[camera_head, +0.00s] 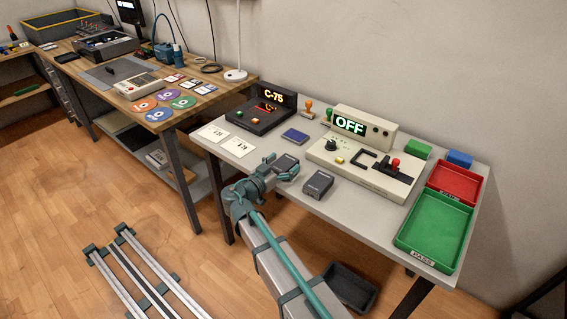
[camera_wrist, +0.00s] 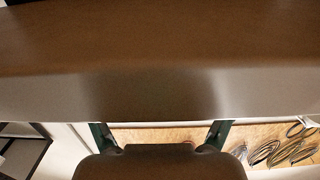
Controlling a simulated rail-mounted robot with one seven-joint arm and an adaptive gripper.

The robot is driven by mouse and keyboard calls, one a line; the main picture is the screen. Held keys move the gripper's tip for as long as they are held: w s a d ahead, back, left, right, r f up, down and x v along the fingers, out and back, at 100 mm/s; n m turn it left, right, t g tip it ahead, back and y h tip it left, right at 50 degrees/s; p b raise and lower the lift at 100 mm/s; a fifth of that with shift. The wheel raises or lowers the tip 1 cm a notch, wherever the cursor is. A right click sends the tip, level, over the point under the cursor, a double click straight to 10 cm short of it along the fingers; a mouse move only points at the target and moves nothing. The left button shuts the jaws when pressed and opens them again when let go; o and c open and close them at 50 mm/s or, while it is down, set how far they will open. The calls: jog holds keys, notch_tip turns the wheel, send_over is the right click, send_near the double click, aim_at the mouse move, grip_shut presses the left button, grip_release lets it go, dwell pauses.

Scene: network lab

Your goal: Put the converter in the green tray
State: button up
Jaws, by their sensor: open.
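The green tray (camera_head: 437,229), labelled PASS, is at the table's right end and looks empty. My gripper (camera_head: 282,168) is open at the front edge of the table, left of the nearer box. In the wrist view, my gripper's fingers (camera_wrist: 162,131) are spread with no object seen between them; a large blurred surface fills the upper part.
A red tray (camera_head: 455,183) adjoins the green tray at the back. The test device (camera_head: 363,160) with a lit OFF sign stands mid-table. A black C-75 unit (camera_head: 262,112), white cards (camera_head: 238,147) and a blue block (camera_head: 295,136) are at left. A black bin (camera_head: 350,286) is below the table.

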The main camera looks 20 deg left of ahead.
jog(key=shift+r+p, duration=0.25)
jog(key=shift+p, duration=0.2)
jog(key=shift+s+f+p, duration=0.1)
jog(key=shift+p, duration=0.25)
jog(key=v, duration=0.3)
jog(key=b+v, duration=0.1)
jog(key=v, duration=0.2)
jog(key=b+v, duration=0.1)
jog(key=v, duration=0.2)
jog(key=shift+s+a+f, duration=0.2)
jog(key=shift+s+f, duration=0.05)
jog(key=shift+f, duration=0.15)
jog(key=shift+o, duration=0.4)
jog(key=shift+s+a, duration=0.2)
jog(key=shift+s, duration=0.35)
